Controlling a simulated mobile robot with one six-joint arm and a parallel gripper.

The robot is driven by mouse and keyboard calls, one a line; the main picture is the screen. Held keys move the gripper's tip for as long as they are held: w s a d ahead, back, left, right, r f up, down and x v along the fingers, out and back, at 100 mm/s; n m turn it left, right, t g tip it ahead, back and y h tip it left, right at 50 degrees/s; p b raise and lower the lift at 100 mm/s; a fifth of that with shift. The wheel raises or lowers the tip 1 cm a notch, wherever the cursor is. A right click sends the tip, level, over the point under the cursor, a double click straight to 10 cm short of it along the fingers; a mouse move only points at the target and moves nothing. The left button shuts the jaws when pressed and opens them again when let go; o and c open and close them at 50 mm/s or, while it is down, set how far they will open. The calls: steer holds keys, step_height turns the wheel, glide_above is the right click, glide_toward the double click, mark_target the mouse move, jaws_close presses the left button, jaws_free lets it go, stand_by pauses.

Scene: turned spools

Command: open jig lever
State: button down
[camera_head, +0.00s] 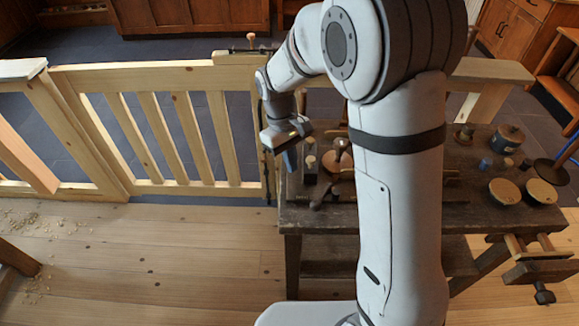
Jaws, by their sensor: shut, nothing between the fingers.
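My gripper (290,160) hangs over the left end of the dark workbench (330,218), pointing down. Its fingers look shut with nothing between them. Just right of the fingers stands a small dark block with pale round tops (310,163), which may be part of the jig. Beside it is a brown wooden piece with a rounded top (340,150). I cannot tell for sure which part is the jig lever or how it stands. My own arm hides the middle of the bench. Whether the fingers touch anything is too small to tell.
On the bench's right side stand several round wooden pieces, among them a turned spool (508,138) and a pale-topped disc (504,191). A vise (541,272) juts from the bench's right end. A slatted wooden gate (165,130) runs behind and left.

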mark_target(323, 195)
steer(key=x, duration=0.7)
steer(key=shift+s+f, duration=0.15)
steer(key=shift+f, duration=0.15)
steer(key=shift+s+d+r, duration=0.1)
steer(key=shift+s+d, duration=0.55)
steer(key=shift+s, duration=0.1)
steer(key=shift+s+d+r, duration=0.15)
steer(key=shift+s+d, duration=0.5)
steer(key=shift+s, duration=0.1)
